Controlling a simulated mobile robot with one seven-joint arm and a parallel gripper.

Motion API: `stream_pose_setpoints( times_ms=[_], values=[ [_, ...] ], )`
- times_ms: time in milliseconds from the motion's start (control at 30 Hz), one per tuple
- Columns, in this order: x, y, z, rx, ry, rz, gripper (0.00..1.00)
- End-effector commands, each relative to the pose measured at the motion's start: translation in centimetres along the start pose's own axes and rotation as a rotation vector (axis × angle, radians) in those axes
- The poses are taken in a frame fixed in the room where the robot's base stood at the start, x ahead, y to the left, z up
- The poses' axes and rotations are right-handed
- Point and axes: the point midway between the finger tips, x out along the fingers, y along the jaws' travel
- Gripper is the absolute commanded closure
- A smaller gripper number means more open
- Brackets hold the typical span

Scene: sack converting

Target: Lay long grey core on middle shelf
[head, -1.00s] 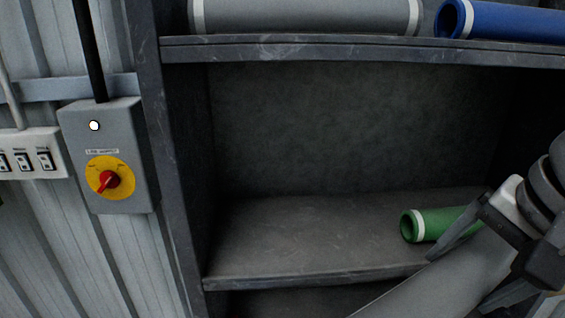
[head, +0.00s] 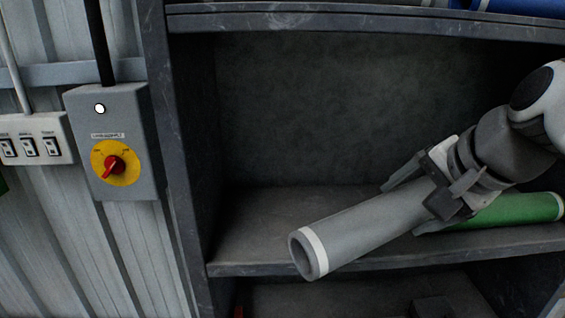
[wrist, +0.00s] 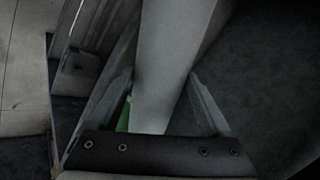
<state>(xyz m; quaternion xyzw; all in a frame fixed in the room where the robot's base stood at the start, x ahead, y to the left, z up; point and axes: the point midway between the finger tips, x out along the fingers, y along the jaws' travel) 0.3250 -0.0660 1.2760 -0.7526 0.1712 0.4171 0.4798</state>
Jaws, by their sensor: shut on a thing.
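The long grey core (head: 365,228) is a grey tube with a white band near its open near-left end. My gripper (head: 418,205) is shut on it towards its right part. The core slants down to the left in front of the middle shelf (head: 255,243), its banded end over the shelf's front edge. I cannot tell whether it touches the shelf. In the wrist view the core (wrist: 172,60) runs between the two fingers. A green core (head: 515,210) lies on the same shelf at the right, partly behind my gripper.
The left part of the middle shelf is bare. The upper shelf (head: 370,20) holds a grey and a blue core, barely visible. The dark side panel (head: 185,150) bounds the shelf at left. A switch box (head: 112,143) with a red knob hangs on the wall beyond it.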

Motion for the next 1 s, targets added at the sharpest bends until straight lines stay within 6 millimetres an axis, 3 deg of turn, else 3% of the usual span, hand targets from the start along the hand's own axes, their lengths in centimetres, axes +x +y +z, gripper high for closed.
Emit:
stream_pose_setpoints(
  times_ms=[367,500,733,867,1000],
  values=[
    [5.1,-6.5,-2.1,-0.001,-0.002,0.000,1.00],
    [7.7,-5.4,-1.7,0.000,-0.002,0.001,1.00],
    [9.2,-4.8,-1.5,-0.001,0.000,-0.001,1.00],
    [11.1,-4.2,-1.3,0.000,-0.004,0.005,1.00],
    [10.7,-5.3,-1.8,-0.004,-0.044,0.129,1.00]
  ],
)
